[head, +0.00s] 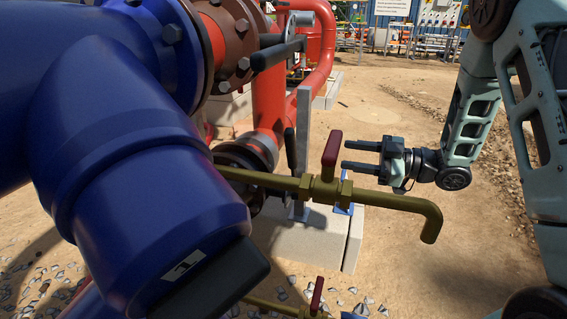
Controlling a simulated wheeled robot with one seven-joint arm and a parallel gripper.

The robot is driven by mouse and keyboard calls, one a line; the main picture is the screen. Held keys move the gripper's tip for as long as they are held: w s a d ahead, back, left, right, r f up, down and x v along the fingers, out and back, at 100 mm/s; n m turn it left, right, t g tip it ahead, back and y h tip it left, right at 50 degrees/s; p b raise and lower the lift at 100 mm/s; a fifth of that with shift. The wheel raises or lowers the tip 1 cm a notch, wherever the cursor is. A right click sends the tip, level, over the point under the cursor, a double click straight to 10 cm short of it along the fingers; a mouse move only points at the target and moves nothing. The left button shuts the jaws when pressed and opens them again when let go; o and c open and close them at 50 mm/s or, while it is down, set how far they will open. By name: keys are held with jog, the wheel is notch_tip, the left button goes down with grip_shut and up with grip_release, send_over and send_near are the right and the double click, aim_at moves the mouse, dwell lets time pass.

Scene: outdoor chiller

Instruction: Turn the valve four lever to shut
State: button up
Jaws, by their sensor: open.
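A brass pipe (392,202) with a downturned end runs across the middle of the head view. It carries a brass valve body (325,190) with a dark red lever (332,149) that stands up, leaning slightly. A second dark red lever (317,297) shows at the bottom edge on a lower brass pipe. I see no readable number marking either as valve four. My gripper (346,155) is open and empty. Its two fingers point left, one above the other, and their tips appear just right of the upper red lever. I cannot tell the depth gap between them.
A large blue pipe (130,140) fills the left side. Red pipes (322,45), black levers (278,53) and a grey upright post (303,140) stand behind the valve. A concrete block (330,240) lies below. Open dirt ground is at the right.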

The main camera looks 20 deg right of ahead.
aim_at(296, 147)
jog(key=b+x, duration=0.3)
jog(key=x, duration=1.4)
jog(key=shift+a+r, duration=0.15)
grip_shut()
dwell(0.8)
